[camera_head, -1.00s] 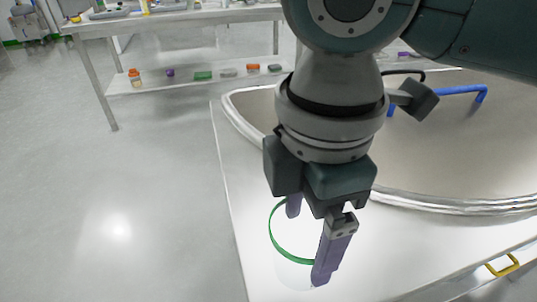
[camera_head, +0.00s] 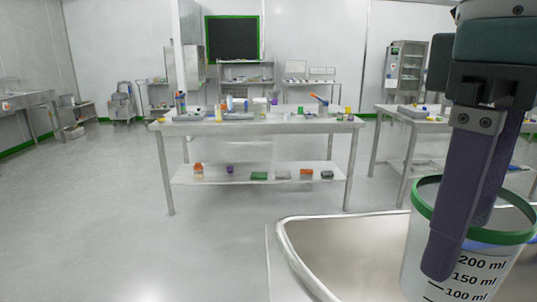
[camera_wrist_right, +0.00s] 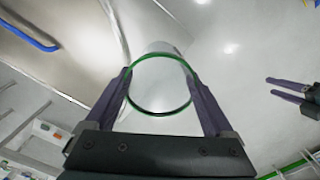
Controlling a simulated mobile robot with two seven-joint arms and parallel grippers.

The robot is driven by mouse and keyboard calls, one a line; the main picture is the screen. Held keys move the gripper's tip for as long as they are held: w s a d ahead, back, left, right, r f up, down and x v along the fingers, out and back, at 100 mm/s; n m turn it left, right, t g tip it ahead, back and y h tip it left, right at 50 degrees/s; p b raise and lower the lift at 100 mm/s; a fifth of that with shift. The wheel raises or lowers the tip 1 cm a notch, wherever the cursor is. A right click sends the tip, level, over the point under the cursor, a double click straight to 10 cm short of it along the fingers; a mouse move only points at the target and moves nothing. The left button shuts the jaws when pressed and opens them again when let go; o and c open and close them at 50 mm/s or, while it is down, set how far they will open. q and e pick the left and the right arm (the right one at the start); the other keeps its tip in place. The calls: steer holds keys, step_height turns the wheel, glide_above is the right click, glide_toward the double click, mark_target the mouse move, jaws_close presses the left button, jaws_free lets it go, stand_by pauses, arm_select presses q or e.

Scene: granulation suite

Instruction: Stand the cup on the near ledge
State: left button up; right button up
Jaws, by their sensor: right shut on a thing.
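The cup (camera_head: 455,278) is a clear measuring cup with a green rim and printed volume marks, cut off by the lower right of the head view. My right gripper (camera_head: 455,245) is shut on it, fingers pointing down. In the right wrist view the cup (camera_wrist_right: 162,108) sits between the two purple fingers (camera_wrist_right: 162,90), which meet opposite sides of its rim. The cup looks roughly upright; its base is hidden. The white ledge (camera_head: 275,262) runs beside the steel basin; I cannot tell the cup's height over it. My left gripper (camera_wrist_right: 270,88) shows only in the right wrist view, open and empty.
The basin (camera_head: 345,255) with its rounded steel rim lies behind and left of the cup. A blue bent pipe (camera_wrist_right: 30,36) shows in the wrist view. A cluttered bench (camera_head: 260,126) stands farther back. Floor at left is clear.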

steer(key=s+d+r+m+p, duration=0.1)
steer(key=s+r+m+p, duration=0.1)
steer(key=r+p, duration=1.25)
steer(key=s+d+r+m+p, duration=0.1)
steer(key=s+r+m+p, duration=0.15)
steer(key=r+p, duration=1.15)
steer(key=s+d+r+m+p, duration=0.1)
steer(key=r+m+p, duration=0.2)
steer(key=r+p, duration=1.15)
steer(key=w+d+f+n+b, duration=0.2)
steer(key=w+f+n+b, duration=0.2)
steer(key=f+b, duration=1.9)
steer(key=w+d+f+n+b, duration=0.2)
steer(key=f+n+b, duration=0.6)
steer(key=f+b, duration=1.5)
steer(key=w+d+f+n+b, duration=0.3)
steer(key=w+f+n+b, duration=0.3)
steer(key=f+b, duration=1.7)
step_height(320, 180, down, 8)
steer(key=shift+w+r+n, duration=0.1)
steer(key=shift+n, duration=0.35)
steer(key=o, duration=1.1)
steer(key=shift+c, duration=0.2)
